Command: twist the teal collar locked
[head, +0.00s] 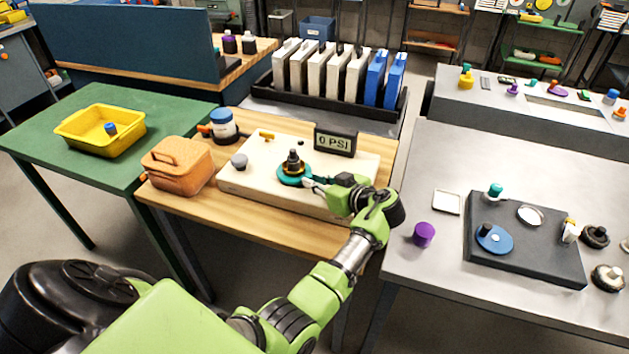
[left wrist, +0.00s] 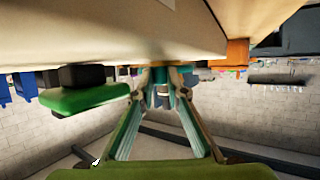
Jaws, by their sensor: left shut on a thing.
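The teal collar (head: 290,178) sits around the base of a black fitting (head: 293,159) with a brass-coloured ring, on a cream panel (head: 255,195). My left gripper (head: 308,182) reaches in from the right side of the collar, low over the panel. Its fingers are shut on the collar's near right edge. In the left wrist view the fingers (left wrist: 160,72) converge on a teal part (left wrist: 158,77) beside the cream surface. The exact contact is small and partly hidden. A display (head: 335,142) on the panel reads 0 PSI. My right gripper is not in view.
An orange case (head: 177,166) and a blue-topped jar (head: 223,124) stand left of the panel on the wooden bench (head: 300,234). A grey knob (head: 239,160) is on the panel. A rack of white and blue panels (head: 333,73) stands behind. The bench's front strip is clear.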

